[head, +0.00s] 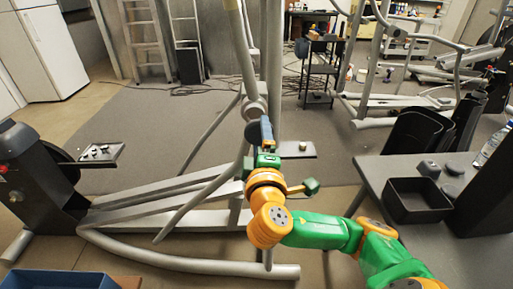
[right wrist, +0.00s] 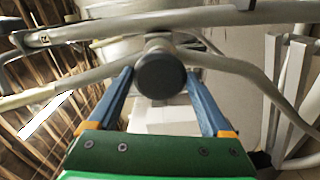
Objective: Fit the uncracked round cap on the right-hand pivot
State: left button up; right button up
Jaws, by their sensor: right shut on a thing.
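My right gripper (head: 263,133) is raised at the grey upright of the elliptical machine in the middle of the head view. In the right wrist view its two blue fingers (right wrist: 160,80) are shut on a dark round cap (right wrist: 159,74). The cap's face shows no crack that I can make out. The pivot (head: 255,108) is a grey round end on the upright, just above the fingertips in the head view. In the right wrist view the pivot (right wrist: 157,42) lies right behind the cap; I cannot tell whether they touch. My left gripper is not in view.
A grey table (head: 375,180) at right holds a black bin (head: 390,205) and several dark pieces (head: 428,168). A small tray (head: 118,149) with loose parts is at left. A blue crate (head: 60,280) stands at the bottom left. Machine rails cross the floor.

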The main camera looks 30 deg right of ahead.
aim_at(257, 135)
jog(key=shift+w+d+b, duration=0.2)
jog(key=shift+w, duration=0.55)
jog(key=shift+w+d+b, duration=0.15)
jog(key=shift+w+b, duration=0.05)
jog(key=shift+w, duration=0.55)
jog(key=shift+x, duration=0.8)
jog(key=o, duration=0.7)
jog(key=shift+c, duration=0.2)
grip_shut()
jog(key=shift+w+d, duration=0.35)
jog(key=shift+w, duration=0.1)
